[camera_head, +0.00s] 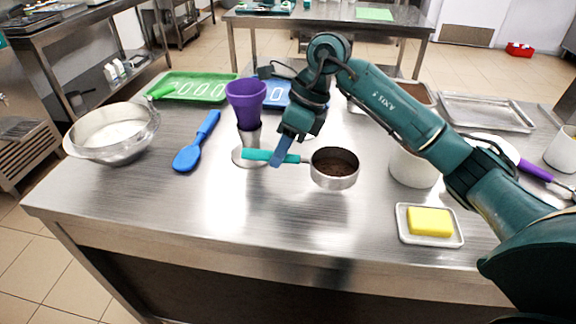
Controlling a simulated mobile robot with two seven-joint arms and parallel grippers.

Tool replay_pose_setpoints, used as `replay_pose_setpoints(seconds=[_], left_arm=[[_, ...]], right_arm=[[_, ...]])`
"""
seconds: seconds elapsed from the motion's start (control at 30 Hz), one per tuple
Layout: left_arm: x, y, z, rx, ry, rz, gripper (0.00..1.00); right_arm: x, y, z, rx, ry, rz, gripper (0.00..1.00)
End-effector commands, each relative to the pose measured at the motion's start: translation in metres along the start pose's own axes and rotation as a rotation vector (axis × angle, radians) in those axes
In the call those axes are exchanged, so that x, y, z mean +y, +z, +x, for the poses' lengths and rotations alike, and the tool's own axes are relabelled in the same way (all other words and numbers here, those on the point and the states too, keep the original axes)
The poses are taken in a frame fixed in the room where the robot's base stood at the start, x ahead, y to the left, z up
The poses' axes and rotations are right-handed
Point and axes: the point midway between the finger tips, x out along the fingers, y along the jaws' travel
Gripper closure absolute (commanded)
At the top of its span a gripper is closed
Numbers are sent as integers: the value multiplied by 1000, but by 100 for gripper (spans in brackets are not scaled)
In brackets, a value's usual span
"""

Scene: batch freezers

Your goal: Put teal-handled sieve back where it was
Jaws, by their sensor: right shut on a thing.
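The teal-handled sieve (334,169) is a round metal pan with a brown inside and a teal handle (260,155). My right gripper (282,150) is shut on the handle, with a blue finger across it. The sieve is held roughly level, its pan to the right of the gripper, and looks a little above the steel table (230,220). The exact gap under it cannot be told. My left gripper is not in view.
A purple cup (246,102) on a metal stand is just behind the handle. A white container (412,167) and a dish with a yellow sponge (429,222) are right. The front middle is clear.

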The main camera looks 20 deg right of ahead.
Motion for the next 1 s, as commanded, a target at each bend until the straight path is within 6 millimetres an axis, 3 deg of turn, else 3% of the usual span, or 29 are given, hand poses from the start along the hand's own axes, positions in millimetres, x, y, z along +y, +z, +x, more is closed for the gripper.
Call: replay_pose_setpoints(seconds=[0.37,0.67,0.7,0.93,1.0], left_arm=[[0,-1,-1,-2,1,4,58],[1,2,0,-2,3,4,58],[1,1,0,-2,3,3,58],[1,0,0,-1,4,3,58],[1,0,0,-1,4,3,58]], right_arm=[[-8,-15,37,0,1,2,100],[-9,-16,39,-1,-1,0,100],[-9,-16,39,-1,-1,0,79],[-9,-16,38,-1,-1,1,60],[-9,-16,38,-1,-1,1,60]])
